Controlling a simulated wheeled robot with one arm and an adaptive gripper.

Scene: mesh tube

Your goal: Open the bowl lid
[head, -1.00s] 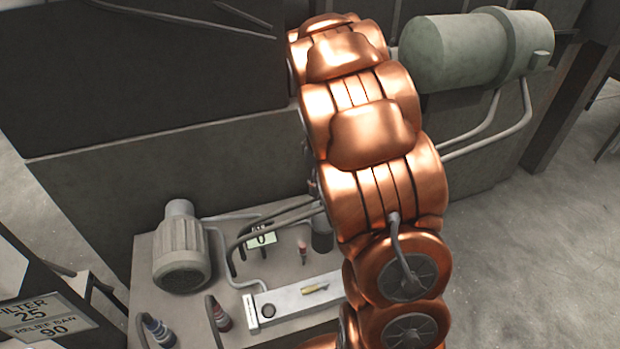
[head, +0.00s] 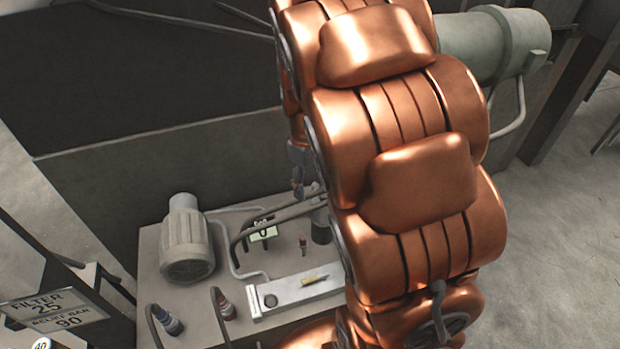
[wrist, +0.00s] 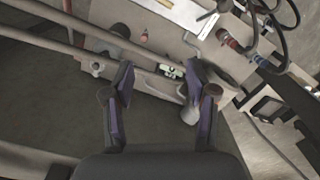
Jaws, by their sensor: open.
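No part is plainly recognisable as the bowl lid. A dark upright cylinder (head: 321,226) stands at the back of the grey bench, partly behind my copper arm; whether it is the bowl is unclear. What seems to be the same dark cylinder is at the upper left of the wrist view (wrist: 119,31), near the pipes. My gripper (wrist: 160,75) is open and empty, with its two fingers wide apart over the bench edge. In the head view only a small grey part of it shows left of my arm, above the bench.
Thick pipes cross the wrist view (wrist: 60,50). A dark wall stands behind the bench. A green tank (head: 492,45) is at upper right.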

